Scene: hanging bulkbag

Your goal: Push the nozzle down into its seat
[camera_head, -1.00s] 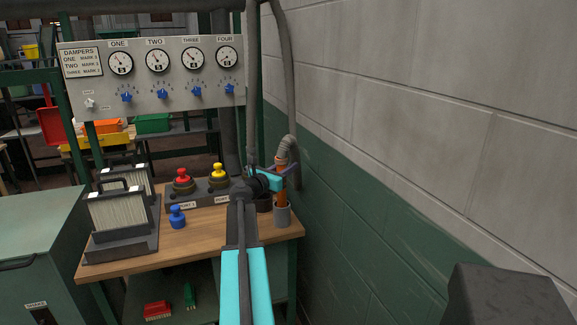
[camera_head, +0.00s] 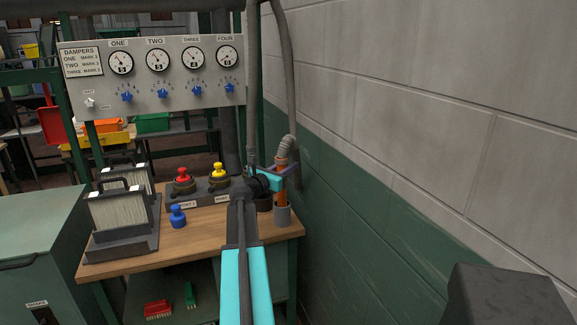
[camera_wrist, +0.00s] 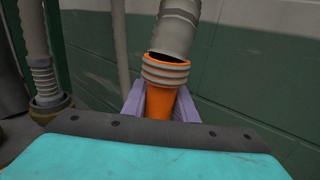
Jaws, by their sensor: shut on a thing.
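The nozzle (camera_head: 282,189) is an orange tube standing upright on the bench near the wall. Its lower end meets a grey cup-shaped seat (camera_head: 283,215); how deep it sits inside is hidden. In the wrist view the nozzle (camera_wrist: 162,100) has a ribbed orange and grey collar. A grey ribbed hose (camera_wrist: 175,32) leans over the collar, with a dark opening showing at the joint. My gripper (camera_head: 288,170) is shut on the nozzle near its upper part, its purple fingers on both sides of it in the wrist view (camera_wrist: 160,106). The seat is hidden in the wrist view.
The wall (camera_head: 360,190) stands close to the right. Left on the bench (camera_head: 215,245) are red (camera_head: 183,180), yellow (camera_head: 218,175) and blue (camera_head: 177,216) plugs and a filter unit (camera_head: 120,220). A damper panel (camera_head: 150,80) stands behind. A second hose (camera_wrist: 37,50) hangs left.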

